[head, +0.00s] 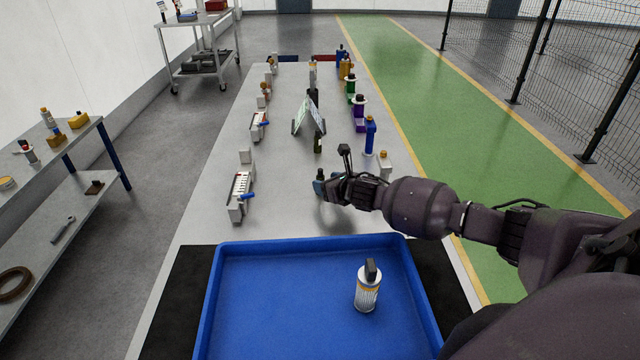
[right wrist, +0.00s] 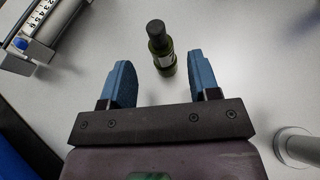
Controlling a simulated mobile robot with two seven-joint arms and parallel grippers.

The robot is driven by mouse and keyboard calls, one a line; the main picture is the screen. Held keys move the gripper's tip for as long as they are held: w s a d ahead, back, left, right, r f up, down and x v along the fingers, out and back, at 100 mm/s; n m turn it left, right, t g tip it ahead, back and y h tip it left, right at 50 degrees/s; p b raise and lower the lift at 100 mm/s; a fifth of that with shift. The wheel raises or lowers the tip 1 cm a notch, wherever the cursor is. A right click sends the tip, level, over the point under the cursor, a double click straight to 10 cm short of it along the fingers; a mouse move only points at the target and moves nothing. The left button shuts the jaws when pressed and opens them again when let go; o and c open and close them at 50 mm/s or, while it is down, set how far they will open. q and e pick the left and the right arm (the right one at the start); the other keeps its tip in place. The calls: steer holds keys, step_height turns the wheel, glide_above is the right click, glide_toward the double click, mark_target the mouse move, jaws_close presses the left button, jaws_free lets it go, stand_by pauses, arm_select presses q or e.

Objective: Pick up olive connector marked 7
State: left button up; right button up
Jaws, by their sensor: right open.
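A small olive-green connector with a dark cap (right wrist: 162,50) stands upright on the grey bench, between and slightly beyond my right fingertips in the wrist view. My right gripper (right wrist: 160,85) is open, with one blue finger on each side of it and gaps to both. In the head view my right gripper (head: 321,185) reaches in low from the right, and the connector's dark top (head: 320,174) shows just behind the fingers. Another dark olive connector (head: 318,143) stands farther back. No marking is readable on either. My left gripper is not in view.
A numbered rack (head: 240,192) stands to the left; a grey cylinder (right wrist: 297,146) is at the wrist view's lower right. A folded sign (head: 309,115) and a row of coloured parts stand farther back.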

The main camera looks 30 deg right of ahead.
steer(key=shift+b+x, duration=0.45)
steer(key=shift+x, duration=2.45)
steer(key=shift+d, duration=0.15)
steer(key=shift+r, duration=0.1)
steer(key=shift+c, duration=0.2)
steer(key=c, duration=1)
